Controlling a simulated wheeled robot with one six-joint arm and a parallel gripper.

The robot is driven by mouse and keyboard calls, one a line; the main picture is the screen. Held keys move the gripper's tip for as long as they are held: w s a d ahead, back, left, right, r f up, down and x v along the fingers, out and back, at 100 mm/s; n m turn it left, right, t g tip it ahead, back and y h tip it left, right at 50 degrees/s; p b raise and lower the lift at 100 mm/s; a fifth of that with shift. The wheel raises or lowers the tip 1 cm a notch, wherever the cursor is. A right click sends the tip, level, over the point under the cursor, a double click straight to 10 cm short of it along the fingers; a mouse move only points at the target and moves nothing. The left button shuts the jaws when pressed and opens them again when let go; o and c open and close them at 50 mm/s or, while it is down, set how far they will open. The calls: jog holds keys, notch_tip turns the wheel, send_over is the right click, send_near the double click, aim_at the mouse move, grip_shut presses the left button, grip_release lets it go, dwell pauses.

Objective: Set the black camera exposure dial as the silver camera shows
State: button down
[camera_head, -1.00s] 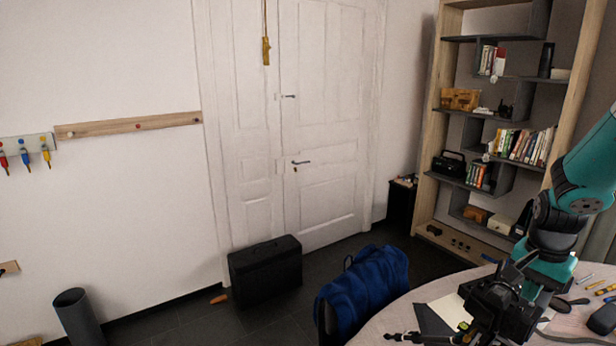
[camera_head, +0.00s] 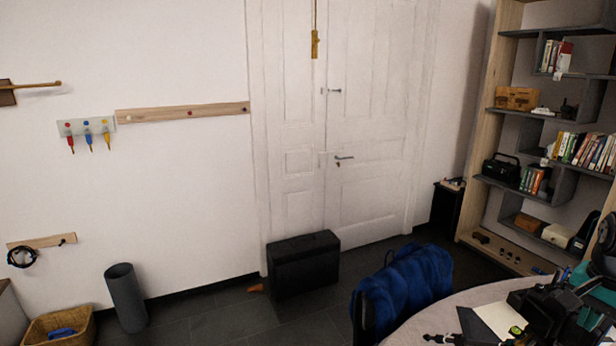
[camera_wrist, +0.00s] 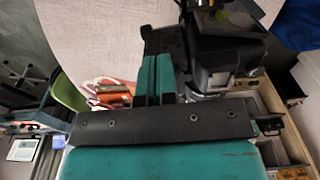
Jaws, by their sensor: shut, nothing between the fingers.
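My gripper (camera_wrist: 154,78) shows in the wrist view with its two teal fingers close together, shut and empty. A dark, boxy device with a grey block (camera_wrist: 212,72) is just right of the fingers in that view; I cannot tell whether it is the black camera or the silver one, or whether the fingers touch it. In the head view, black shapes crowd the bottom right corner, where my arm and any device overlap. No exposure dial or its setting can be read in either view.
The round pale table (camera_head: 470,302) fills the bottom right of the head view, with a white sheet (camera_head: 499,318) on it. A blue jacket (camera_head: 405,285) hangs over a seat in front. A black case (camera_head: 304,265) stands by the door; a bookshelf (camera_head: 487,130) is at right.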

jog(key=shift+w+f, duration=0.1)
jog(key=shift+f, duration=0.35)
jog(key=shift+w+a+p, duration=0.3)
jog(key=shift+w+p, duration=0.2)
jog(key=shift+w, duration=0.2)
dwell(0.4)
jog(key=shift+w, duration=0.1)
jog(key=shift+a, duration=0.3)
notch_tip(320, 180, up, 6)
jog(key=p, duration=0.5)
